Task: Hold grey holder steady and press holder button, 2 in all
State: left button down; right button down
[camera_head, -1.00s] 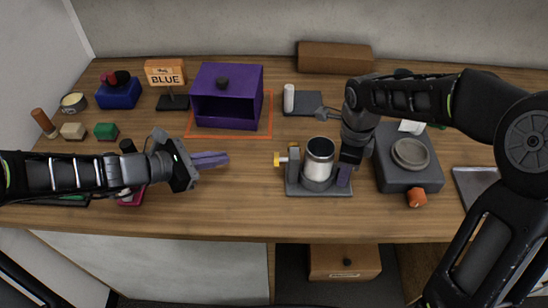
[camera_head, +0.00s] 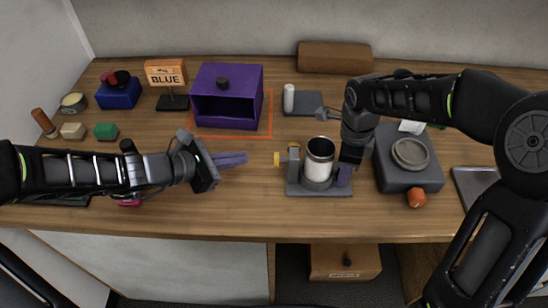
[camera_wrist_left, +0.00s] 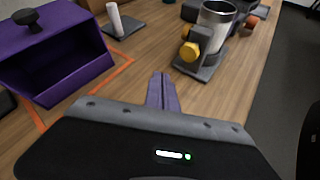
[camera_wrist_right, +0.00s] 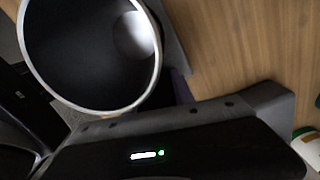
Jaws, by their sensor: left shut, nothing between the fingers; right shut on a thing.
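The grey holder (camera_head: 305,190) stands near the front middle of the table with a silver cup (camera_head: 319,160) upright in it. Its yellow button (camera_head: 280,158) sticks out on the left side; it also shows in the left wrist view (camera_wrist_left: 189,52). My left gripper (camera_head: 244,158) is shut and empty, its purple fingers pointing right at the button's side, with a gap between. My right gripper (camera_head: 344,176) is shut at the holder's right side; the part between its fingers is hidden. In the right wrist view the cup's open rim (camera_wrist_right: 88,106) fills the upper left.
A purple open box (camera_head: 250,74) stands behind my left gripper, inside an orange outline. A grey device with a round dish (camera_head: 410,153) is close to the right of my right gripper. Bare wood lies between the left gripper and the holder.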

pick_arm(q)
jog(key=shift+s+d, duration=0.2)
jog(key=shift+d, duration=1.95)
dwell(0.4)
jog(key=shift+d, duration=0.4)
jog(key=shift+s+d, duration=0.15)
jog(key=shift+d, duration=0.9)
dwell(1.1)
jog(key=shift+a, duration=1.45)
jog(key=shift+a, duration=0.1)
jog(key=shift+w+a, duration=0.2)
jog(key=shift+a, duration=1.05)
jog(key=shift+w+a, duration=0.15)
jog(key=shift+a, duration=1.05)
